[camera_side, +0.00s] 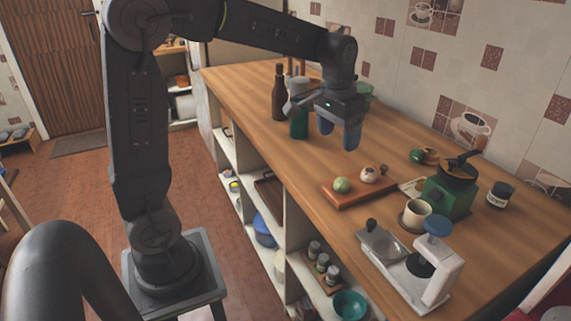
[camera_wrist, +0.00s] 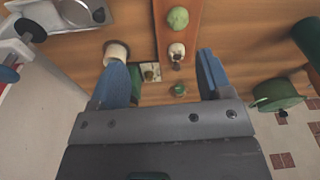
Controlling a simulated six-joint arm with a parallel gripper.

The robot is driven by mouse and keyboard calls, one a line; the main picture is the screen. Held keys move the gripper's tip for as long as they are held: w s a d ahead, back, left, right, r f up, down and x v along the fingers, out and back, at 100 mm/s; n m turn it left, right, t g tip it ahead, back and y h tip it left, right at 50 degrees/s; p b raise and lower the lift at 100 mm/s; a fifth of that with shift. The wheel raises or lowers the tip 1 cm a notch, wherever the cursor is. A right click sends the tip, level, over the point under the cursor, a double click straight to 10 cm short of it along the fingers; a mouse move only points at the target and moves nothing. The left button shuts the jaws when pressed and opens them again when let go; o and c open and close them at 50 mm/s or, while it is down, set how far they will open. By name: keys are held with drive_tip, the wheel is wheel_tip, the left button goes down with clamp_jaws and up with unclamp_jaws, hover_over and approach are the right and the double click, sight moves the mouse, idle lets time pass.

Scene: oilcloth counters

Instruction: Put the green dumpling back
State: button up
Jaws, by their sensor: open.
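The green dumpling (camera_side: 342,184) is a small pale green ball on a wooden board (camera_side: 335,200) on the counter. In the wrist view the green dumpling (camera_wrist: 178,18) is at the top, on the board (camera_wrist: 193,12). A white dumpling-like piece (camera_side: 368,174) sits beside it, with a small brown item (camera_side: 384,169) near it. My gripper (camera_side: 338,136) hangs above the counter, behind and above the board in the side view, apart from the dumplings. Its blue fingers are spread and empty; they also show in the wrist view (camera_wrist: 162,80).
A brown bottle (camera_side: 279,95) and a green bottle (camera_side: 298,122) stand behind my gripper. The counter left of the board is clear.

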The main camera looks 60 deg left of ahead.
drive_tip(key=s+d+t, duration=0.2)
drive_tip(key=s+d, duration=0.1)
drive_tip(key=s, duration=0.6)
drive_tip(key=s+d+m+t, duration=0.1)
drive_tip(key=s+d, duration=0.3)
drive_tip(key=s, duration=0.6)
drive_tip(key=shift+t, duration=0.6)
drive_tip(key=shift+w+r, duration=0.1)
